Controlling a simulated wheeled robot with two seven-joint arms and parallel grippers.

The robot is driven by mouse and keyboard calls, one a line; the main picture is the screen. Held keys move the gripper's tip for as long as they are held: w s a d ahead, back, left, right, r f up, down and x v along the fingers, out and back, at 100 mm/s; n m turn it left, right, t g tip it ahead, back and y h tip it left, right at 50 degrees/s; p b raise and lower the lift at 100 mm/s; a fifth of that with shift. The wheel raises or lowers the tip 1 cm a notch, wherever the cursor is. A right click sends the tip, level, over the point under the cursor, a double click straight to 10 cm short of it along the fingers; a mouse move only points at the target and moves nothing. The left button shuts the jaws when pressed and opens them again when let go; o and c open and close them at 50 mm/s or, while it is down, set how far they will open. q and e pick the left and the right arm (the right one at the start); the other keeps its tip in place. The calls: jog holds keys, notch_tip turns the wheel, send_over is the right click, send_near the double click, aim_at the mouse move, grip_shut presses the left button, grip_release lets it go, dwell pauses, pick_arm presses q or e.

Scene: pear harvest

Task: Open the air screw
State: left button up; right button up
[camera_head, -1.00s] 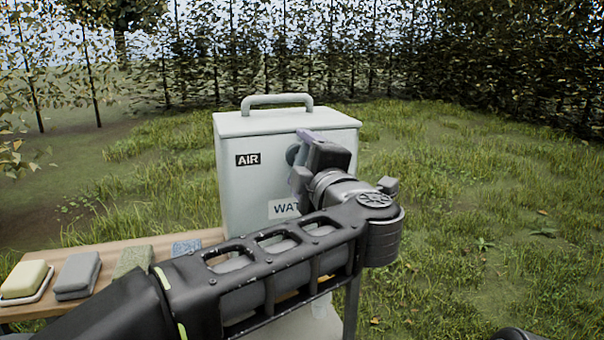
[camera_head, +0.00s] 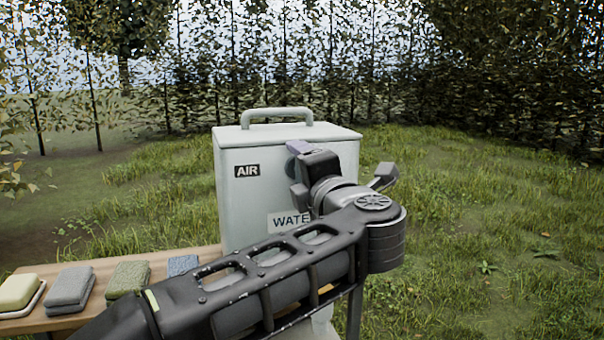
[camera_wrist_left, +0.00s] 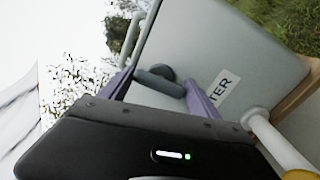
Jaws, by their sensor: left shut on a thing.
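A pale grey water container (camera_head: 240,205) with a top handle stands upright on a wooden bench. Its front carries an AIR label (camera_head: 247,171) and a partly covered WATER label (camera_head: 287,221). My left gripper (camera_head: 298,172) is at the front face, right of the AIR label. In the left wrist view, its two purple fingers (camera_wrist_left: 160,88) are shut on the dark grey air screw (camera_wrist_left: 156,74), a round knob with a bar across it. In the head view the gripper hides most of the screw. My right gripper is not in view.
Yellow soap (camera_head: 18,290), a folded grey cloth (camera_head: 71,287) and a green sponge (camera_head: 129,277) lie on the wooden bench (camera_head: 45,325), with a blue item (camera_head: 183,264) beside them. Grass is open to the right; leafy tree rows stand behind.

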pick_arm(q)
jog(key=o, duration=1.3)
jog(key=shift+s, duration=0.1)
jog(key=b+v, duration=0.1)
jog(key=v, duration=0.6)
jog(key=shift+s+d+b, duration=0.1)
jog(key=shift+s+b, duration=0.2)
